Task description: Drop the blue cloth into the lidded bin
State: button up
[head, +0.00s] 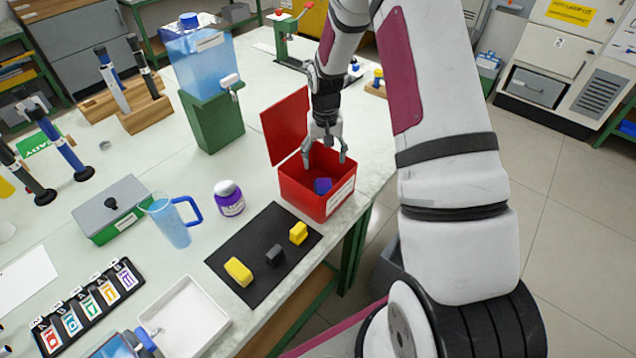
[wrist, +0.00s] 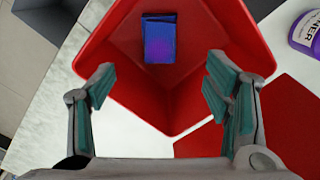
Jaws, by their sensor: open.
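The blue cloth (head: 322,186) lies folded inside the red lidded bin (head: 304,201). In the wrist view the cloth (wrist: 160,40) rests on the bin's inside, apart from the fingers. The bin's red lid (head: 286,124) stands open at its back left side. In the wrist view the bin (wrist: 95,60) fills the middle. My gripper (head: 325,162) is over the bin's opening with its fingers spread and nothing between them. Its two fingers also show apart in the wrist view (wrist: 165,90).
A black mat (head: 250,285) with yellow and dark blocks lies in front of the bin. A purple-labelled bottle (head: 229,200) and a blue jug (head: 172,222) stand to the left. A water dispenser (head: 205,70) on a green stand is behind. The table edge is close on the bin's right.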

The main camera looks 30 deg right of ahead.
notch_tip(320, 180, up, 11)
dwell(0.4)
jog(key=shift+r, duration=0.1)
jog(key=s+a+r+n+t, duration=0.1)
jog(key=s+a+r, duration=0.35)
jog(key=r, duration=0.45)
jog(key=s+a+r+n+t, duration=0.1)
jog(key=s+a+r+t, duration=0.15)
jog(key=s+r, duration=0.45)
jog(key=s+a+r+n+t, duration=0.1)
jog(key=s+a+r, duration=0.2)
jog(key=s, duration=0.4)
jog(key=s+a+r+n+t, duration=0.1)
jog(key=s+a+r, duration=0.2)
jog(key=s, duration=0.5)
jog(key=shift+s+a+n+b, duration=0.25)
jog(key=shift+a+n+b, duration=0.05)
jog(key=shift+b, duration=0.15)
